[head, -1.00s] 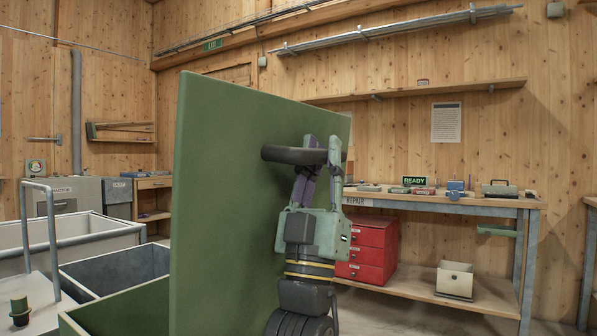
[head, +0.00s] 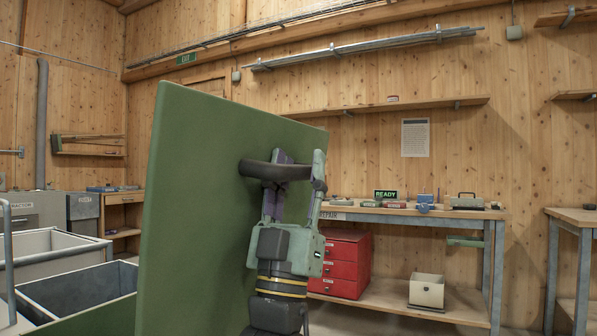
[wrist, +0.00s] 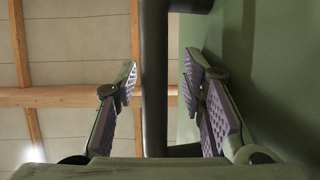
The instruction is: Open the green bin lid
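The green bin lid (head: 190,220) stands steeply raised as a large flat panel, left of centre in the head view; it also shows at the right of the wrist view (wrist: 270,70). Its dark curved handle (head: 258,170) sticks out from its face near the upper right; the handle's bar (wrist: 154,80) runs down the middle of the wrist view. My gripper (head: 298,168) reaches up to the handle from below. In the wrist view my fingers (wrist: 160,85) are apart, one each side of the bar, with visible gaps. Part of the green bin's rim (head: 95,318) shows at lower left.
Grey open bins (head: 75,290) stand to the left of the lid. Behind it is a workbench (head: 430,216) with tools, a red drawer unit (head: 345,262) and a beige box (head: 426,291) on its lower shelf. Another table (head: 575,215) stands at far right.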

